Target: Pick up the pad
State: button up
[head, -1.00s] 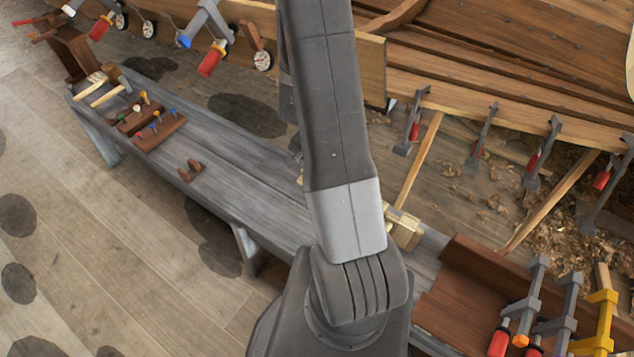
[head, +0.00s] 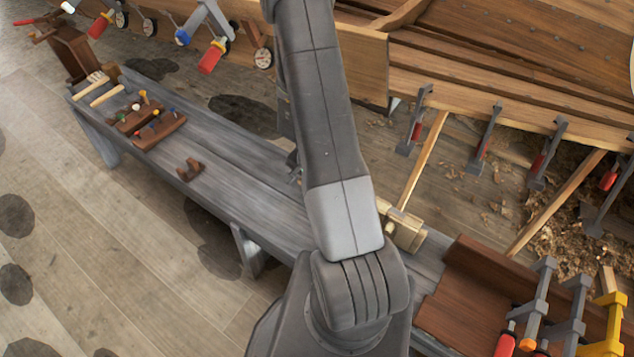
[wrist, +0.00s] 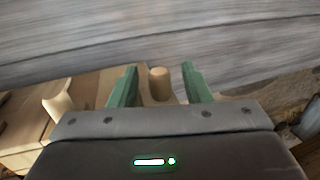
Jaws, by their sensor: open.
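In the wrist view my gripper (wrist: 159,68) is open, its two green fingers apart. A small tan wooden piece with a rounded top (wrist: 159,84) shows between the fingers; it may be the pad, but I cannot tell for sure. I cannot tell whether either finger touches it. Its lower part is hidden by the gripper body. In the head view my arm hides the gripper and whatever is right at it.
A long grey bench (head: 240,180) carries a small brown notched block (head: 189,169), a dark peg rack (head: 158,131) and mallets. A pale wooden tool (head: 405,231) lies right of my arm, beside a brown tray (head: 470,287) with clamps. The clamped hull (head: 510,105) stands behind.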

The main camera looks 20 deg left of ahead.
grip_shut()
jog(key=shift+r, duration=0.15)
